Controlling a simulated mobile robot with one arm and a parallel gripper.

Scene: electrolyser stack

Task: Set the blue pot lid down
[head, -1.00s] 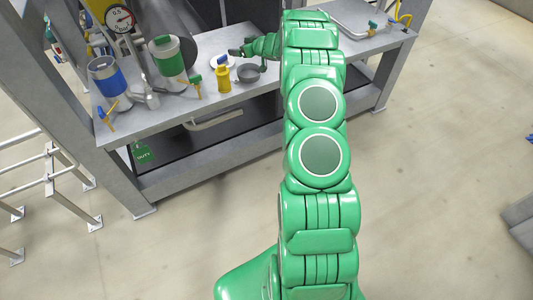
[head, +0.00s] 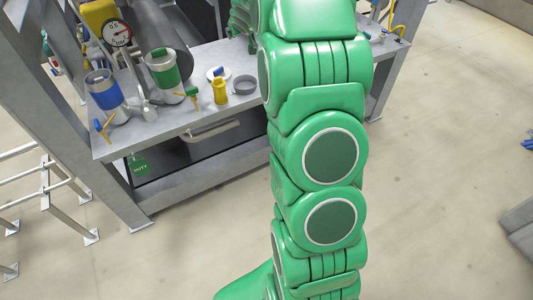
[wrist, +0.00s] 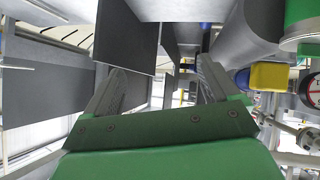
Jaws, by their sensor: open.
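The blue pot lid (head: 212,75), a pale disc with a small blue knob, lies flat on the grey bench near its front edge. The blue-banded pot (head: 105,91) stands to its left with its top uncovered. In the wrist view my gripper (wrist: 163,78) is open, with nothing between its fingers. It points at grey bench structure, and I cannot make out the lid there. In the head view the fingers are not clearly visible; green arm parts show at the top, behind and right of the lid.
Close to the lid are a yellow cylinder (head: 219,91) and a grey shallow ring or dish (head: 245,85). A green-banded pot (head: 165,74) with a green knob and a pressure gauge (head: 118,33) stand left.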

